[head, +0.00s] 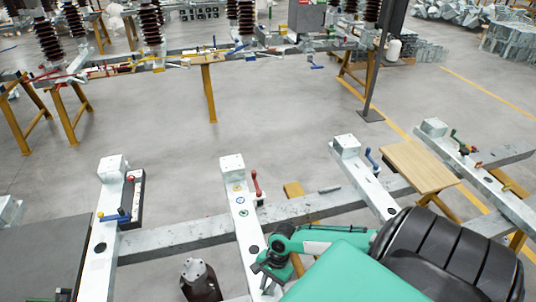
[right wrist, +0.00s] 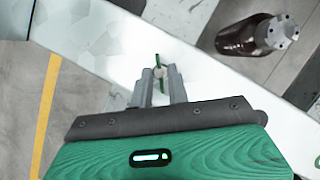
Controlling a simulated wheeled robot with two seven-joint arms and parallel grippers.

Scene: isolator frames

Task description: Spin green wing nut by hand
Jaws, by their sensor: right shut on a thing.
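My right gripper (right wrist: 160,72) is shut on the green wing nut (right wrist: 158,60) in the right wrist view. Only thin green parts of the nut show, beyond and between the fingertips; the rest is hidden by the fingers. The nut is over the pale metal beam (right wrist: 95,35). In the head view my right gripper (head: 268,270) is low in the middle, at the near part of the same beam (head: 236,200), and the nut cannot be made out there. My left gripper is not in view.
A dark brown post with a grey metal cap (head: 200,272) stands close left of my right gripper; it also shows in the right wrist view (right wrist: 250,38). A red handle (head: 256,184) and a wooden board (head: 419,166) are farther off. Open floor lies beyond the frame.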

